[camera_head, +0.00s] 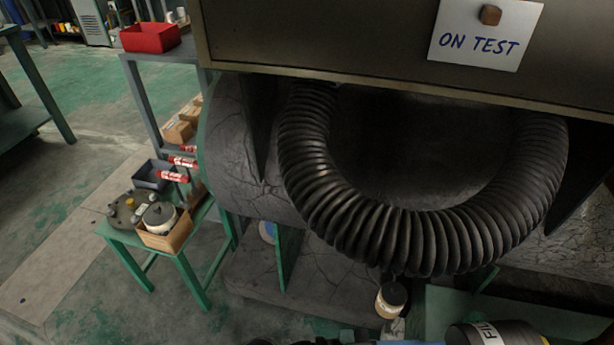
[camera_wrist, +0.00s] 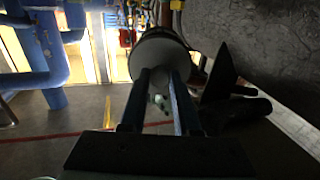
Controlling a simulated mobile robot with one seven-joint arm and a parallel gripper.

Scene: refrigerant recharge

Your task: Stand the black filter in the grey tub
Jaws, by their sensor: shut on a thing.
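In the wrist view the filter (camera_wrist: 157,58) shows as a round, pale end with a dark rim. My gripper (camera_wrist: 161,75) is shut on it, one finger at each side. The grey tub (camera_head: 150,178), dark and open-topped, sits on the green stand at the left, well apart from the filter. Its inside looks empty.
A wooden box (camera_head: 178,238) holding a pale-sided cylinder stands in front of the tub. Several red tubes (camera_head: 172,177) lie by the tub's right side. A big ribbed hose (camera_head: 345,215) hangs above the filter. A large black cylinder lettered "FIL" (camera_head: 515,334) is at lower right.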

